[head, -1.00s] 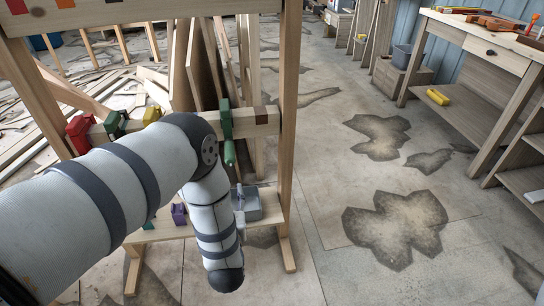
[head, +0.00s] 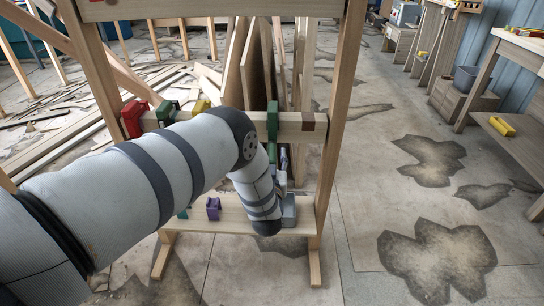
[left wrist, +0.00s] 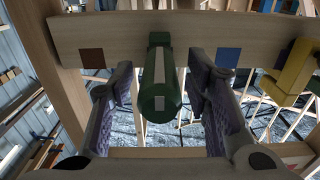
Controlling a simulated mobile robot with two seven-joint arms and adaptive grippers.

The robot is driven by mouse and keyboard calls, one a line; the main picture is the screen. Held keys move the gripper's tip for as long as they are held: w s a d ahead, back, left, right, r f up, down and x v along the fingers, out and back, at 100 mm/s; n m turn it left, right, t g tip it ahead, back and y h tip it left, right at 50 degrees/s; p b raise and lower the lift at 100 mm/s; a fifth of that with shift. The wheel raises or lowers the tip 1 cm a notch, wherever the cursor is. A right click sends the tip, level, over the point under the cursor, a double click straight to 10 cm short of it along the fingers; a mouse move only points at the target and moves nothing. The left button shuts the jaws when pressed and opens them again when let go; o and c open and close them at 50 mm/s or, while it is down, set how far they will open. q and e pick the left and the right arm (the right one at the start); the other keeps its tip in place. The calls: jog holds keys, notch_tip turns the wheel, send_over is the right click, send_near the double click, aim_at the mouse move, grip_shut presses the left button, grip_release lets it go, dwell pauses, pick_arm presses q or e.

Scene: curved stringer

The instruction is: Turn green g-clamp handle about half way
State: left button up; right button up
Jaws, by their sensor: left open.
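The green g-clamp (head: 272,121) sits on the horizontal wooden beam (head: 300,121), near its right end. In the left wrist view the green clamp (left wrist: 160,88) is at the centre, its rounded green end with pale marks facing the camera. My left gripper (left wrist: 160,78) is open, with one finger on each side of this green part and visible gaps between. In the head view my left gripper (head: 282,163) is below the beam at the clamp and partly hides its lower part. My right gripper is out of view.
Red (head: 134,118), another green (head: 167,110) and yellow (head: 201,106) clamps sit further left on the beam. The wooden frame's right post (head: 340,120) stands close by. A purple item (head: 213,208) lies on the lower shelf (head: 235,216). Floor to the right is clear.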

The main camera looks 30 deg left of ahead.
pick_arm(q)
grip_shut()
jog(key=m, duration=0.4)
jog(key=shift+d+f, duration=0.1)
jog(key=m+b, duration=0.1)
jog(key=m, duration=0.3)
jog(key=shift+f+m, duration=0.1)
jog(key=shift+m, duration=0.3)
jog(key=m+b, duration=0.1)
jog(key=m, duration=0.3)
jog(key=shift+f, duration=0.1)
jog(key=shift+m+b, duration=0.85)
jog(key=shift+m, duration=1.55)
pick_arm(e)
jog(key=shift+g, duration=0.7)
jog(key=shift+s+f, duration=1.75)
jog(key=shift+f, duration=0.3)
